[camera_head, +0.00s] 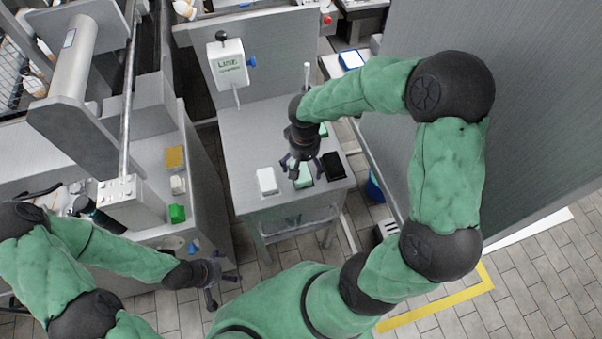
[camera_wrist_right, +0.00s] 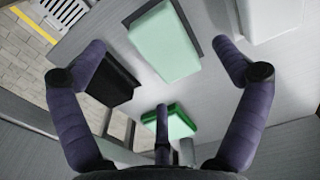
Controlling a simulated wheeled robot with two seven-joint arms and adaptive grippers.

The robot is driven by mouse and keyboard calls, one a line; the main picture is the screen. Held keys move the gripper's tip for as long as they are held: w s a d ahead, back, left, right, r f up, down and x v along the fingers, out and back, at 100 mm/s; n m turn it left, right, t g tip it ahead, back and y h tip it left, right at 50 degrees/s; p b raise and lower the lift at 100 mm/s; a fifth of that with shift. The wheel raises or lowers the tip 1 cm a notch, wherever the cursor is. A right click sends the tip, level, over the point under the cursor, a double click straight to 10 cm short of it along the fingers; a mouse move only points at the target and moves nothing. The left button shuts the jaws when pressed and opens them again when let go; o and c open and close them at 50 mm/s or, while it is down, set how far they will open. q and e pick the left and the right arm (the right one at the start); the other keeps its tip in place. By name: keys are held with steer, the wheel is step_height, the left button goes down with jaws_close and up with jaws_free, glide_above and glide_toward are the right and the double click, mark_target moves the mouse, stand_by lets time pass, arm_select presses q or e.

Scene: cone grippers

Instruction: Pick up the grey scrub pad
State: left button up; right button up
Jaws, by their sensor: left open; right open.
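No pad is plainly grey. The nearest match is a dark, almost black pad (camera_head: 332,167) on the metal table, also in the right wrist view (camera_wrist_right: 116,80); I cannot tell if it is the grey scrub pad. Left of it in the head view lies a pale green block (camera_head: 305,181), which shows in the wrist view (camera_wrist_right: 165,42) between my fingers. My right gripper (camera_head: 303,166) is open and empty, pointing down above the pale green block, with the dark pad just to its right. My left gripper (camera_head: 222,287) is open and empty, low at the left, away from the table.
A white block (camera_head: 267,181) lies left of the pale green one. A green-edged pad (camera_wrist_right: 180,122) lies behind, near my third finger. The metal table (camera_head: 240,140) has free room at its left. A tall grey panel (camera_head: 540,110) stands at the right.

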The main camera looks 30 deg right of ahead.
mark_target(304, 169)
step_height(304, 169, down, 4)
steer(key=shift+w+d+f+b, duration=0.1)
steer(key=shift+b, duration=0.65)
steer(key=c, duration=1)
steer(key=shift+r, duration=0.2)
steer(key=shift+c, duration=0.2)
